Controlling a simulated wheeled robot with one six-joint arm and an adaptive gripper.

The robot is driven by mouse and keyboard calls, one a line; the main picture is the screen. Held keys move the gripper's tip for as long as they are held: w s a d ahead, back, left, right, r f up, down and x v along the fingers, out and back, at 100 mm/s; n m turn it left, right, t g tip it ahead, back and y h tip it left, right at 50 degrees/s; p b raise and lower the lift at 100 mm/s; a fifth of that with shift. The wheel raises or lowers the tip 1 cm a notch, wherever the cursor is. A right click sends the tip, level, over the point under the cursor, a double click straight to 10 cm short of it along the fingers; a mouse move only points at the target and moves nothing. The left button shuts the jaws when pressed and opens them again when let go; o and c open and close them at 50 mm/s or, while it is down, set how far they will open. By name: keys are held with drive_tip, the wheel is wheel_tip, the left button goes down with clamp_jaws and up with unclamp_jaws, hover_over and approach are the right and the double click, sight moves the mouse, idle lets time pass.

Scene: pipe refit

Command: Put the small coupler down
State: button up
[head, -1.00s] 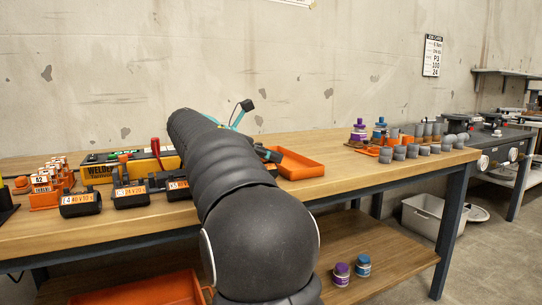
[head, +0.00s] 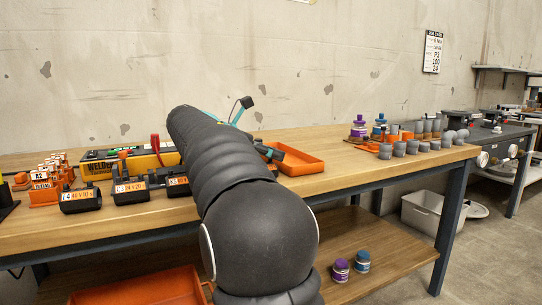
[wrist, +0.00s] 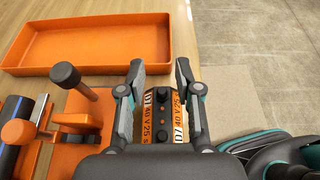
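The small coupler (wrist: 162,118) is a dark fitting with two black studs and orange-and-white labels reading D7, 40 V, 25 s. In the wrist view it sits between the two fingers of my gripper (wrist: 160,68), which look closed against its sides. What lies directly under it is hidden. In the head view my arm hides the coupler and most of the gripper. Other dark couplers with orange labels stand along the bench's front left, such as one (head: 80,200) and another (head: 131,191).
An orange tray (wrist: 100,66) is empty in the wrist view, ahead and left of the gripper. An orange clamp-like fixture (wrist: 87,112) stands close on the left. The wooden bench (head: 400,178) has bare room right of the tray. Several grey fittings (head: 398,149) stand further right.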

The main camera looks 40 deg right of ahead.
drive_tip(key=p+v, duration=0.1)
drive_tip(key=v, duration=0.3)
drive_tip(key=p+v, duration=0.1)
drive_tip(key=v, duration=0.3)
drive_tip(key=p+v, duration=0.1)
drive_tip(key=v, duration=0.3)
drive_tip(key=shift+r, duration=0.35)
drive_tip(key=shift+s+f, duration=0.1)
drive_tip(key=shift+s+a+f+t, duration=0.15)
drive_tip(key=shift+s+f+t, duration=0.1)
drive_tip(key=shift+s+t, duration=0.05)
drive_tip(key=s+a+f+m+t+y, duration=0.4)
drive_tip(key=s+a+f+m+y, duration=0.2)
drive_tip(key=s+a+f, duration=0.4)
drive_tip(key=s+a+f+m+t+y, duration=0.3)
drive_tip(key=s+a+f+m+y, duration=0.4)
drive_tip(key=s+f, duration=0.6)
drive_tip(key=a+f+m, duration=0.2)
drive_tip(key=a+f, duration=0.1)
drive_tip(key=f, duration=0.1)
drive_tip(key=shift+a+m+t, duration=0.25)
drive_tip(key=shift+m+t, duration=0.05)
drive_tip(key=shift+t, duration=0.1)
drive_tip(key=shift+s, duration=0.1)
wheel_tip(320, 180, up, 4)
drive_tip(key=p, duration=0.4)
drive_tip(key=shift+r+p, duration=0.1)
drive_tip(key=shift+p, duration=0.2)
